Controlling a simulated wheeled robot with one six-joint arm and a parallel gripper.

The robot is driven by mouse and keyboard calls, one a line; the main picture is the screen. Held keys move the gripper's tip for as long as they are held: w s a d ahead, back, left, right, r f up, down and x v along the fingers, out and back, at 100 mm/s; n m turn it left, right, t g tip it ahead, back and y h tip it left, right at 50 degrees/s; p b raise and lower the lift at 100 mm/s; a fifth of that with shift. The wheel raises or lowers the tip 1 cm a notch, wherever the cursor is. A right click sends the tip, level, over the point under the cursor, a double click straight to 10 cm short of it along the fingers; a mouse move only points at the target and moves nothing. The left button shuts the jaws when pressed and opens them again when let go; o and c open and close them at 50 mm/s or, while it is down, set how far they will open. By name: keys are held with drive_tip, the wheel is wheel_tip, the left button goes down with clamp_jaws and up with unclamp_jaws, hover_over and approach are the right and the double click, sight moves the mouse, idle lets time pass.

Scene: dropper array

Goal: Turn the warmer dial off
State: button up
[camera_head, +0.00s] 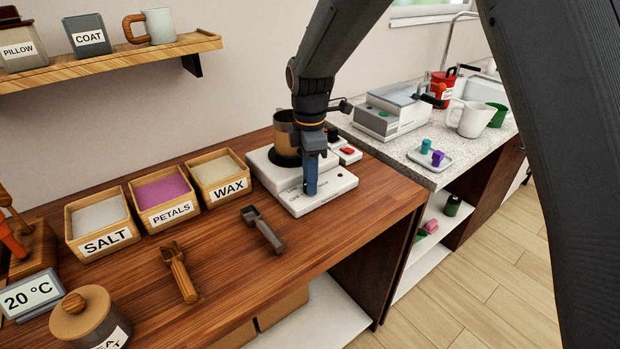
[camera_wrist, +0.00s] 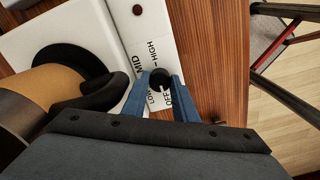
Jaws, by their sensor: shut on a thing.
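The warmer (camera_head: 326,197) is a white unit on the wooden counter. A tan cup (camera_head: 284,128) with a dark base stands on its back part; it also shows at left in the wrist view (camera_wrist: 58,90). The black warmer dial (camera_wrist: 160,78) sits on the white front panel, among the labels OFF, LOW, MID and HIGH. A light mark on the dial shows on the side near OFF. My gripper (camera_head: 310,188) points down at the panel. In the wrist view its blue fingers (camera_wrist: 160,84) are shut on the dial, one on each side. The head view hides the dial behind the fingers.
Bins of salt (camera_head: 101,238), petals (camera_head: 164,217) and wax (camera_head: 223,190) stand left of the warmer. A grey scoop (camera_head: 263,229) and a wooden scoop (camera_head: 179,272) lie in front. A small unit with a red button (camera_head: 347,151) is just behind the warmer.

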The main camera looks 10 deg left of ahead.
drive_tip(key=shift+r, duration=0.1)
drive_tip(key=o, duration=1.1)
drive_tip(key=shift+c, duration=0.2)
drive_tip(key=shift+r+b, duration=0.95)
drive_tip(key=shift+r, duration=2.95)
drive_tip(key=s+d+f+m, duration=0.2)
drive_tip(key=d+m, duration=0.3)
drive_tip(key=d, duration=0.4)
drive_tip(key=s+d+f+m, duration=0.2)
drive_tip(key=s+d+m, duration=0.2)
drive_tip(key=d, duration=0.4)
drive_tip(key=s+d+f+m, duration=0.2)
drive_tip(key=s+d+m, duration=0.1)
drive_tip(key=d+m, duration=0.4)
drive_tip(key=d, duration=0.2)
drive_tip(key=shift+s+d+t, duration=0.25)
drive_tip(key=shift+d+t, duration=0.05)
drive_tip(key=s+d+f+m, duration=0.1)
drive_tip(key=s+d+m, duration=0.1)
drive_tip(key=s+d+f+m, duration=0.1)
drive_tip(key=s+d+m, duration=0.1)
drive_tip(key=s, duration=0.1)
drive_tip(key=s+d+f+m, duration=0.1)
drive_tip(key=s+d+m, duration=0.1)
drive_tip(key=s, duration=0.1)
drive_tip(key=shift+s+d+m, duration=0.15)
drive_tip(key=shift+d+m, duration=0.2)
drive_tip(key=shift+m, duration=0.05)
drive_tip(key=shift+c, duration=0.6)
